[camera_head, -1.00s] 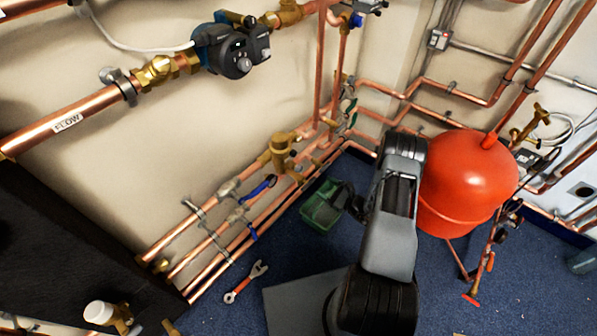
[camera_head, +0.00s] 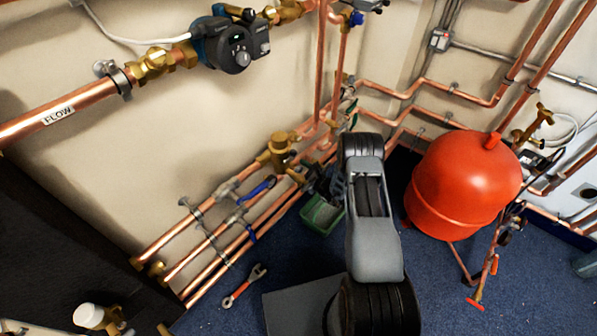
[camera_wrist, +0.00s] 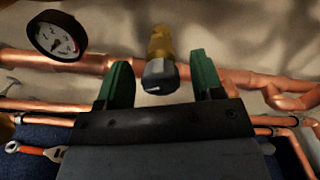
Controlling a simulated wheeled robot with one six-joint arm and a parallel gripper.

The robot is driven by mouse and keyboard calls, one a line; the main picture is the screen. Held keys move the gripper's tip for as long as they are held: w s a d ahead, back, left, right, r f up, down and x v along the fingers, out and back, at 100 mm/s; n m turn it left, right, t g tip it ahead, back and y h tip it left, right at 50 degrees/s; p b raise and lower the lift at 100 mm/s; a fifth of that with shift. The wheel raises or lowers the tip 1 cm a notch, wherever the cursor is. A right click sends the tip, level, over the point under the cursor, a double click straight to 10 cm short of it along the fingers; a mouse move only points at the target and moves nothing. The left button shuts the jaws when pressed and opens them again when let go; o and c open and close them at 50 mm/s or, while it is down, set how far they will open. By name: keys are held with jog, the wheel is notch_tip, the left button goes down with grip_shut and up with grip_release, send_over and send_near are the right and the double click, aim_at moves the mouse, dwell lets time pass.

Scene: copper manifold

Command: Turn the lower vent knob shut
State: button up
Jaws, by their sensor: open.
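In the wrist view, a dark grey knob (camera_wrist: 160,77) with a pale mark on its face sits on a brass fitting (camera_wrist: 160,42) in front of the wall pipes. It looks like the vent knob. My gripper (camera_wrist: 163,84) is open, with one green fingertip left of the knob and one right of it. Gaps show on both sides, so neither finger appears to touch it. In the head view my gripper (camera_head: 329,182) is dark and partly hidden by my arm, close to the lower pipes. I cannot make out the knob there.
A round gauge (camera_wrist: 57,36) stands left of the knob. Copper pipes (camera_wrist: 250,84) run behind the gripper. A green tray (camera_head: 321,216) is on the floor below. A wrench (camera_head: 245,285) lies left on the blue floor, and a red tank (camera_head: 465,185) stands right of my arm.

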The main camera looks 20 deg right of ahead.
jog(key=shift+w, duration=0.1)
jog(key=c, duration=0.9)
